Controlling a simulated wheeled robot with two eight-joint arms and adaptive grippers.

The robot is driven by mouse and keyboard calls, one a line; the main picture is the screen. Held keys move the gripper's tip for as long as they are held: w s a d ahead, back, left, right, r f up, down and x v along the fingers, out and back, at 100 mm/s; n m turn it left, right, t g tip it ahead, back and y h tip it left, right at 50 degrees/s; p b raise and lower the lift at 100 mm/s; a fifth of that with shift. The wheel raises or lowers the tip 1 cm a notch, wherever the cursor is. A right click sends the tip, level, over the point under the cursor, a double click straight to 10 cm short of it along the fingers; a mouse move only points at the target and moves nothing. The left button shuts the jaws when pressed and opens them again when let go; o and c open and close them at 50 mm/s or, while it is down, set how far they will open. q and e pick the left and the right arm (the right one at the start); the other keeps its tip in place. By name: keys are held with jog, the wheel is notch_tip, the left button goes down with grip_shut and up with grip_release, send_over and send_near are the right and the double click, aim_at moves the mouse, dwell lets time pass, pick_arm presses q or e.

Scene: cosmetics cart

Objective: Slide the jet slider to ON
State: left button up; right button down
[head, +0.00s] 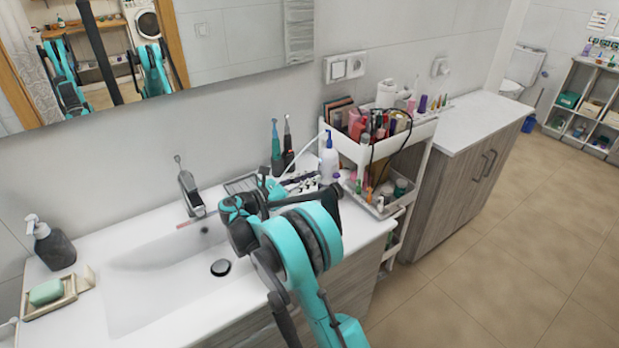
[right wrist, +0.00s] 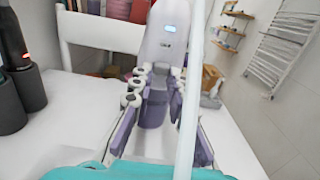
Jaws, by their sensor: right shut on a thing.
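A white upright bottle-shaped device (head: 329,165) with a bluish-purple lower part stands at the right end of the counter. In the right wrist view the device (right wrist: 168,45) fills the upper middle, with a small blue light and dark marks on its front. I cannot make out the jet slider or its setting. My right gripper (head: 311,181) reaches in from the left of the device. In the right wrist view the right gripper's purple fingers (right wrist: 163,100) lie on both sides of its lower part, shut on it. My left gripper is not in view.
A white hose (right wrist: 190,100) crosses close in front of the right wrist camera. Two electric toothbrushes (head: 276,150) stand behind the gripper. A crowded cosmetics cart (head: 345,146) stands right of the device. The sink (head: 160,280) lies to the left, with a faucet (head: 188,190).

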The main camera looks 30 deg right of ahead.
jog(key=shift+f, duration=0.15)
jog(key=c, duration=1.4)
grip_release()
jog(key=shift+d, duration=0.1)
jog(key=shift+c, duration=0.2)
jog(key=a, duration=1.2)
jog(key=shift+s, duration=0.35)
